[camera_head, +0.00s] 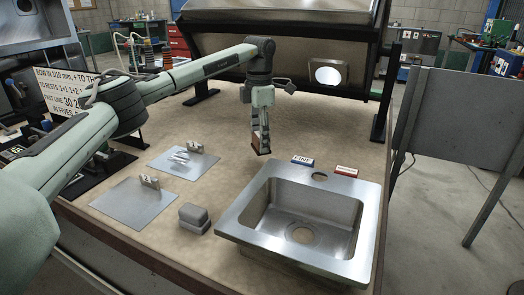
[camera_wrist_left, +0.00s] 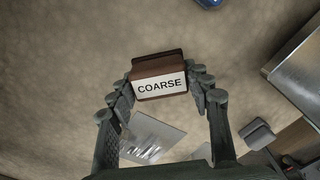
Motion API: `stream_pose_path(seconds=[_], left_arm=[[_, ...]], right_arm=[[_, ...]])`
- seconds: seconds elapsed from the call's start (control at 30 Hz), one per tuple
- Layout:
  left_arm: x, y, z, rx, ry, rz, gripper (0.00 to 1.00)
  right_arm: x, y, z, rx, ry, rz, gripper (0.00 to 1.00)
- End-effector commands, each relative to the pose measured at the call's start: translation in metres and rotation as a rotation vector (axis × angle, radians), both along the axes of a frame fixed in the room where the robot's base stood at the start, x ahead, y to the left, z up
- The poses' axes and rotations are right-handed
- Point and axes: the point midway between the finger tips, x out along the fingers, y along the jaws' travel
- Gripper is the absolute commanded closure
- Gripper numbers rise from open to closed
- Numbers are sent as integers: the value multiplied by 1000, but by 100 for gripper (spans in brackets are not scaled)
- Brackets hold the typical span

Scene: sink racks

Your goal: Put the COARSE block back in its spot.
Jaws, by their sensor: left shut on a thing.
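The COARSE block (camera_wrist_left: 158,84) is brown with a white label that reads COARSE, facing the left wrist camera. My left gripper (camera_head: 261,138) is shut on it and holds it over the bench, behind and left of the sink. In the head view the block (camera_head: 262,150) shows as a small brown piece between the fingers. Its height above the bench is hard to judge. A blue piece labelled FINE (camera_head: 303,160) and a red piece with a white label (camera_head: 346,171) sit at the sink's back edge. My right gripper is not in view.
The steel sink (camera_head: 235,213) stands at the front right of the bench. A grey block (camera_head: 194,218) sits left of it. Two metal plates with small upright holders, a rear one (camera_head: 165,164) and a front one (camera_head: 118,208), lie farther left. The bench behind the sink is mostly clear.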

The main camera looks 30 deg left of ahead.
Motion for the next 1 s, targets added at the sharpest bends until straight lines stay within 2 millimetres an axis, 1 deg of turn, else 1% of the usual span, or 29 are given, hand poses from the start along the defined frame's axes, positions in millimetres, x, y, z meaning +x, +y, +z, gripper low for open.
stream_pose_path(seconds=[0.03,0.17,0.4,0.43,0.8,0.83,0.97,1.0], left_arm=[[1,-4,-2,0,1,0,78],[2,-6,-8,0,1,1,78],[1,-6,-40,1,4,1,78],[1,-6,-43,1,2,1,78],[2,-6,-48,0,0,1,78],[2,-6,-47,0,0,1,47],[2,-5,-47,0,0,1,31],[2,-5,-47,0,0,1,30]], right_arm=[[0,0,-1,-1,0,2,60],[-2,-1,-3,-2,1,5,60],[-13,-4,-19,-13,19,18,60],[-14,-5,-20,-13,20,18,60],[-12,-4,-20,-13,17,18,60],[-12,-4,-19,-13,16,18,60],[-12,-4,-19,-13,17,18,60],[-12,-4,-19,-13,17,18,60]])
